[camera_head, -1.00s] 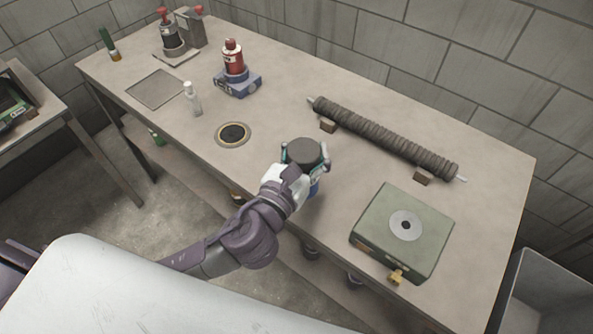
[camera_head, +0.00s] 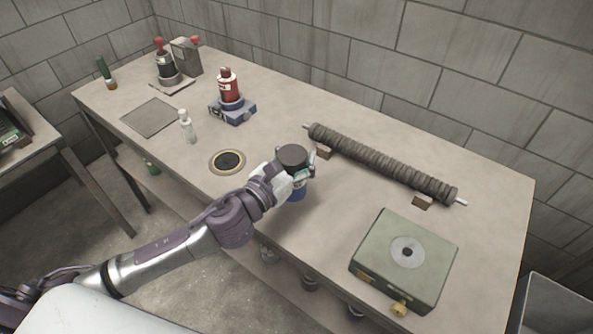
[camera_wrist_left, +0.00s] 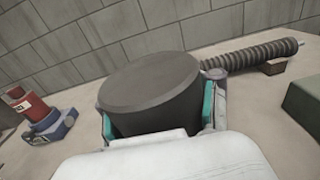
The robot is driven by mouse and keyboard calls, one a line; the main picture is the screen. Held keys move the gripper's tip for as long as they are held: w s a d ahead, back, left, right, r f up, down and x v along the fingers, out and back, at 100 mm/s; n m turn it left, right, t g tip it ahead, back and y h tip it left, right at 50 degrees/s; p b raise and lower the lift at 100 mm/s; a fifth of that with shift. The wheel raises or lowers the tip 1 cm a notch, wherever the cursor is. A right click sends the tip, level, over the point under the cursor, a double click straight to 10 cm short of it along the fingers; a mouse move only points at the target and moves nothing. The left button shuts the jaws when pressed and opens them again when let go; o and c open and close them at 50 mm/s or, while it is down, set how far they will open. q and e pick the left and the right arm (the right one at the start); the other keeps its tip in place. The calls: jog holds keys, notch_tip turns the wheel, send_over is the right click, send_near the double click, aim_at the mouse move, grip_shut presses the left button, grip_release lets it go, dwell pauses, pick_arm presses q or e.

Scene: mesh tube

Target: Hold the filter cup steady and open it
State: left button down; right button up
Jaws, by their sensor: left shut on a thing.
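The filter cup (camera_head: 293,158) has a dark grey round lid and a blue lower part. It stands upright near the front edge of the table, in the middle of the head view. The cup's lower part is mostly hidden by the gripper. My right gripper is not in view.
A ribbed mesh tube (camera_head: 380,164) lies on two blocks behind the cup. A green box (camera_head: 404,258) with a grey disc is at the right.

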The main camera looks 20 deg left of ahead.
pick_arm(q)
jog(key=shift+w+a+f, duration=0.2)
jog(key=shift+a+f, duration=0.25)
jog(key=shift+a, duration=0.2)
jog(key=shift+f+b, duration=0.65)
jog(key=shift+f, duration=1.25)
jog(key=shift+f, duration=0.15)
jog(key=shift+c, duration=1.2)
grip_release()
